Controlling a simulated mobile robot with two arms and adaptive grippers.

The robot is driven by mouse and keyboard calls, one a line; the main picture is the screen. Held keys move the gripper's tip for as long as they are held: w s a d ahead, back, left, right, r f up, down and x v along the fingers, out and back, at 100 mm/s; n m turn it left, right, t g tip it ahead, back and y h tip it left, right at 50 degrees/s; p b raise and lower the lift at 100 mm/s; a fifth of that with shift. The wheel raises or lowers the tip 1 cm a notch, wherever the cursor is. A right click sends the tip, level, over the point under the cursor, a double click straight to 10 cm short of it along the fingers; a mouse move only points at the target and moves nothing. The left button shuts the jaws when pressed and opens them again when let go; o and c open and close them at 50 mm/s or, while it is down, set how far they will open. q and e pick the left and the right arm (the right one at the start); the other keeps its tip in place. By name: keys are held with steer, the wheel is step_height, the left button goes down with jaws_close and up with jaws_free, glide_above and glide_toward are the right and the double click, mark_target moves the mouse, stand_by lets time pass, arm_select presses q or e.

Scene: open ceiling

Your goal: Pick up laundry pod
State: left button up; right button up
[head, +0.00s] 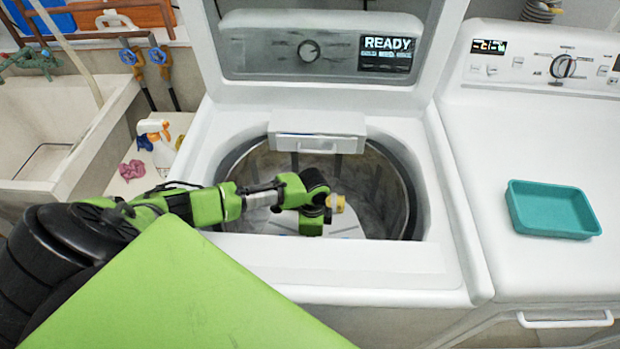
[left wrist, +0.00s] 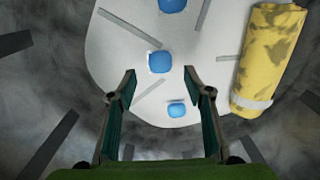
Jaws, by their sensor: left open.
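In the left wrist view, three blue laundry pods lie on a pale plate at the bottom of the washer drum: one pod (left wrist: 160,62) just beyond and between my fingertips, one nearer pod (left wrist: 177,109) between the fingers, and one pod (left wrist: 172,5) cut by the top edge. My left gripper (left wrist: 160,74) is open and empty, with a finger on either side. In the head view, my left gripper (head: 312,222) reaches down into the washer drum (head: 388,190); its fingertips are hard to make out. My right gripper is not in view.
A yellow patterned roll (left wrist: 268,58) with a pale band lies right of the pods. The raised washer lid (head: 330,92) stands behind the drum. A teal tray (head: 552,210) sits on the neighbouring machine. A sink (head: 50,140) and spray bottle (head: 160,145) are at left.

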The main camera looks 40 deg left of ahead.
arm_select(q)
steer(key=f, duration=0.4)
steer(key=shift+s+a+f, duration=0.1)
steer(key=shift+a+f, duration=0.05)
steer(key=shift+a, duration=0.1)
steer(key=shift+c, duration=0.5)
steer(key=c, duration=0.9)
